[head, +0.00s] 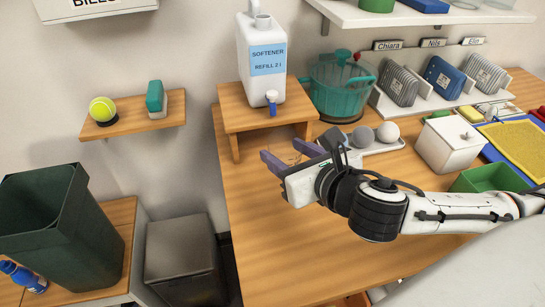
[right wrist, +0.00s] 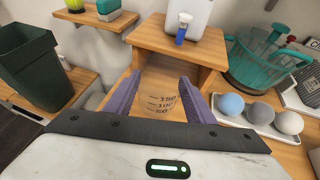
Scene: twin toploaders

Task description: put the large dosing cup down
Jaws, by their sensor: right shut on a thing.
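The large dosing cup (right wrist: 160,95) is clear, with dark measuring marks, and sits upright between the purple fingers of my right gripper (right wrist: 158,103) in the right wrist view. My right gripper (head: 289,155) is shut on the cup in the head view, in front of the small wooden stand, over the table's left part. The cup is so clear that it barely shows there. I cannot tell whether its base touches the table. My left gripper is not in view.
A white softener jug (head: 262,60) with a blue tap stands on the wooden stand (head: 230,110). Balls sit on a white tray (head: 385,147) right of the gripper, near a teal basket (head: 340,90). Bare tabletop (head: 265,240) lies in front. A dark bin (head: 60,220) stands left.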

